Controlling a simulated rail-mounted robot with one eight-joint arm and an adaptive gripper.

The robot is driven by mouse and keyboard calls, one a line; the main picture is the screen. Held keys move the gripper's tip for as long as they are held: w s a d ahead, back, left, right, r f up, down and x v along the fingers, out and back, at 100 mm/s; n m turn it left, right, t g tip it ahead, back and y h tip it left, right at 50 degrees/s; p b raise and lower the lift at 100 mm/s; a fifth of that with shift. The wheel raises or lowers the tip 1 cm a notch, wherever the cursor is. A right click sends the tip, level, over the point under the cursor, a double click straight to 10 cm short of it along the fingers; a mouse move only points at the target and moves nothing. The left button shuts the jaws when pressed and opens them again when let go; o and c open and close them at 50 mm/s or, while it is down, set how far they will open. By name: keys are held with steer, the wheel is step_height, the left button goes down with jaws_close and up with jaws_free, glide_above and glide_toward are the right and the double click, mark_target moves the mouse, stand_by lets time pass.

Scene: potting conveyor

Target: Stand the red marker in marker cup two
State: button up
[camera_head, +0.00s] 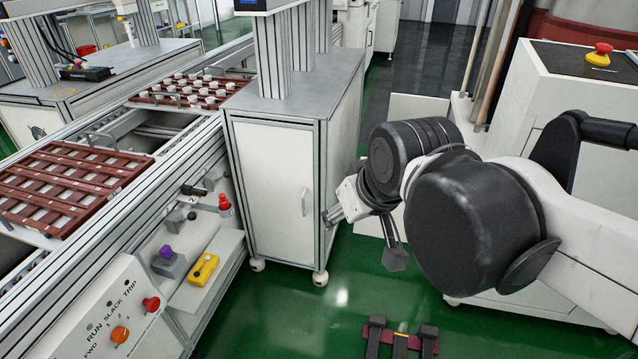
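I cannot clearly make out the red marker or marker cup two in this view. A small red-topped piece (224,203) stands at the end of a grey bracket on the conveyor's side; I cannot tell whether it is a marker or a knob. My gripper (363,237) hangs in the air at the centre right, in front of the white cabinet's right side. Its two fingers are spread apart, with nothing seen between them. It is well to the right of the red-topped piece and touches nothing visible.
The conveyor frame carries brown slatted trays (70,185). A side shelf holds a yellow box (204,268) and a grey box with a purple knob (167,262). A control panel (105,310) has orange and red knobs. A white cabinet (270,185) stands between conveyor and gripper.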

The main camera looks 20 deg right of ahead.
steer(key=shift+m+t, duration=0.3)
steer(key=shift+m, duration=0.4)
steer(key=s+f, duration=0.1)
steer(key=s+d+f, duration=0.1)
steer(key=s, duration=0.1)
steer(key=shift+s+f, duration=0.15)
steer(key=shift+s, duration=0.15)
step_height(320, 180, up, 10)
steer(key=p, duration=1)
